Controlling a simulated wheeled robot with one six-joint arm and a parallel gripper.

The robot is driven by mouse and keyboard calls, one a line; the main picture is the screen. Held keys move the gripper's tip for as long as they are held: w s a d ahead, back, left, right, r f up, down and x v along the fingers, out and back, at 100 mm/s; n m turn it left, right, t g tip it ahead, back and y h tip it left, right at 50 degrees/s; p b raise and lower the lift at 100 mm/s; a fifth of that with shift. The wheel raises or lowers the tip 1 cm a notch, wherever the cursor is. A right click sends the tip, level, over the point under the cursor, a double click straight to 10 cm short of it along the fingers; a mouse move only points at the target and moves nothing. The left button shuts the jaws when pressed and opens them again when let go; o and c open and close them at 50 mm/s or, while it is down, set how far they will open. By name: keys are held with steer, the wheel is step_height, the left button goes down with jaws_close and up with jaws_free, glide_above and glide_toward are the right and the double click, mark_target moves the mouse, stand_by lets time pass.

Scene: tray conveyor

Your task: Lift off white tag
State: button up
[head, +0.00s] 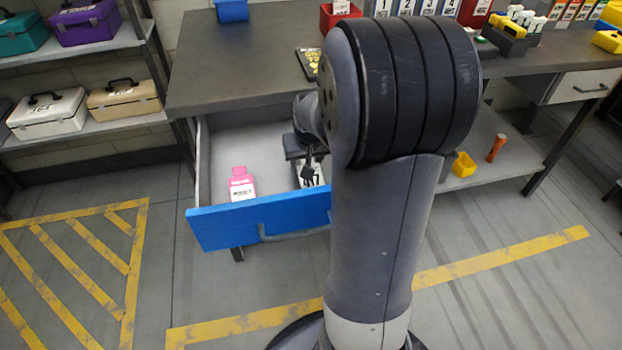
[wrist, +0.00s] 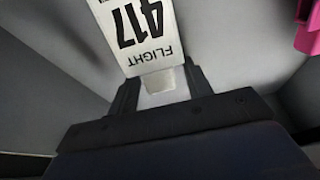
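The white tag (wrist: 140,32), printed "FLIGHT 417", lies in the open drawer and shows upside down in the wrist view. In the head view the white tag (head: 311,177) is partly hidden by my arm and gripper. My gripper (wrist: 162,82) is low in the drawer at the tag's narrow end. Its two fingers stand apart, one on each side of that end, with a gap visible beside it. My gripper (head: 308,158) is small and dark in the head view.
A pink tag (head: 240,182) lies to the left in the same drawer; its edge shows in the wrist view (wrist: 308,28). The drawer's blue front (head: 225,225) and side walls enclose the space. The desk top (head: 235,60) overhangs the back.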

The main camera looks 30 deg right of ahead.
steer(key=c, duration=0.9)
step_height(320, 180, up, 10)
steer(key=p, duration=0.3)
steer(key=shift+r, duration=0.15)
step_height(320, 180, up, 6)
steer(key=p, duration=0.6)
stand_by(0.4)
steer(key=shift+r, duration=0.1)
